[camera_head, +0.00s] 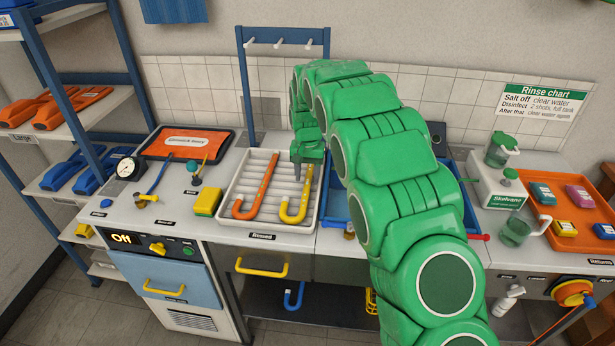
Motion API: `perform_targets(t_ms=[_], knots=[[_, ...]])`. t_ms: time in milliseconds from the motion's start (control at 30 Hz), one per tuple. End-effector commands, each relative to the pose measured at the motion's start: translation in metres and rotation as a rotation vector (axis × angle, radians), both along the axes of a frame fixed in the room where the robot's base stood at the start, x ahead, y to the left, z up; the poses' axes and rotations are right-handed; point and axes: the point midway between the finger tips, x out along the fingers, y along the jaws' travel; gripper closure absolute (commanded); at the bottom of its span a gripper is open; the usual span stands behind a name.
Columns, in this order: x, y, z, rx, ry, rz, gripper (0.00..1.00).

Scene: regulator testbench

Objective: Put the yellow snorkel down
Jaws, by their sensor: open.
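The yellow snorkel (302,194) lies in the white ribbed tray (232,193) labelled Rinsed, on its right side. Its curved end points toward the tray's front edge, and its straight tube runs toward the back. An orange snorkel (261,186) lies to its left in the same tray, apart from it. My gripper (297,176) is open, pointing down close to the yellow snorkel's tube. Whether the fingers touch it cannot be told. My green arm comes in from the lower right.
A blue basin (333,206) adjoins the tray's right side, partly hidden by my arm. A yellow sponge (207,201) and an orange mat (186,143) are left of the tray. A blue rack with white pegs (279,43) stands behind. A green dispenser (499,150) is at right.

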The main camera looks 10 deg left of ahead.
Motion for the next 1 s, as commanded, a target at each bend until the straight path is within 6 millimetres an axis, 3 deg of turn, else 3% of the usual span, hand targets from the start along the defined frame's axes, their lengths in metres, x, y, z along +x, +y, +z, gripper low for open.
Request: perform_targets(t_ms=[500,700,1000], knots=[[0.001,0.000,0.091,0.001,-0.004,0.000,0.52],[0.001,0.000,0.109,0.001,-0.003,0.000,0.52],[0.000,-0.001,0.114,0.000,-0.001,-0.001,0.52]])
